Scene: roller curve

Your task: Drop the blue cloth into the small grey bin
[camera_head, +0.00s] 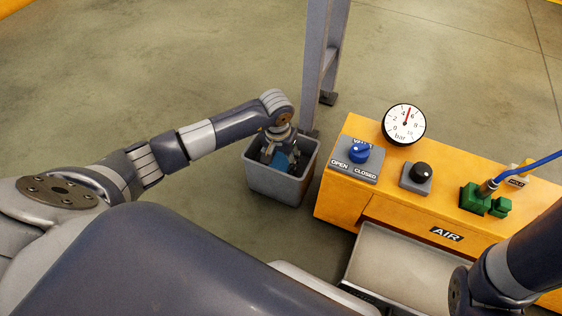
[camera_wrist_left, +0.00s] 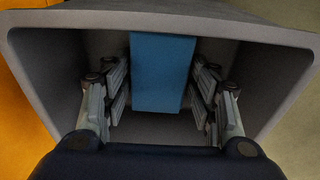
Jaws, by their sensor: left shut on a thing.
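The small grey bin (camera_head: 270,182) stands on the floor, left of the orange cabinet. My left gripper (camera_head: 283,157) points down into the bin's opening. The cloth's far end and the bin's floor are hard to make out. My right arm shows at the lower right, but its gripper is out of view.
The orange cabinet (camera_head: 345,196) carries a pressure gauge (camera_head: 404,125), a blue knob (camera_head: 359,152), a black knob (camera_head: 421,173) and a green fitting (camera_head: 474,199) with a blue hose. A grey post (camera_head: 315,70) stands behind the bin. A metal tray (camera_head: 405,262) lies in front of the cabinet.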

